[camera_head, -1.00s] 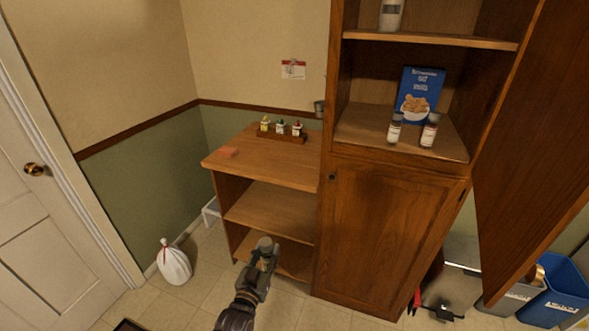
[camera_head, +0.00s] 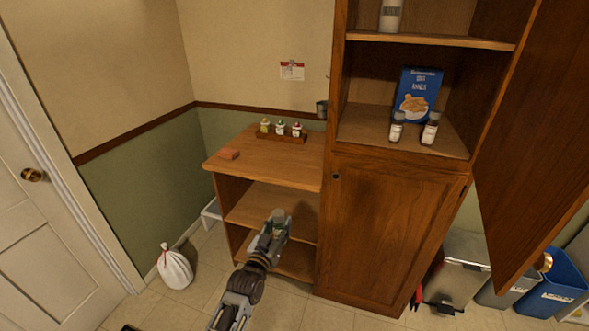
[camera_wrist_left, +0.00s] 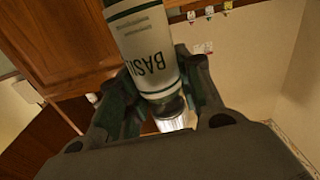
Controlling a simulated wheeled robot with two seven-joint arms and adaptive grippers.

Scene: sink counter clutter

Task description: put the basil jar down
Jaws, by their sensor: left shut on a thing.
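The basil jar (camera_wrist_left: 147,50) is white with a green band and the word BASIL, and it fills the upper middle of the left wrist view. My left gripper (camera_wrist_left: 160,90) is shut on it, with a dark finger on each side. In the head view the left gripper (camera_head: 273,228) is in front of the open shelves of the small wooden unit, below its top. The jar is small and hard to make out there. My right gripper does not show.
Two spice jars (camera_head: 397,129) and a blue box (camera_head: 417,95) stand inside.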

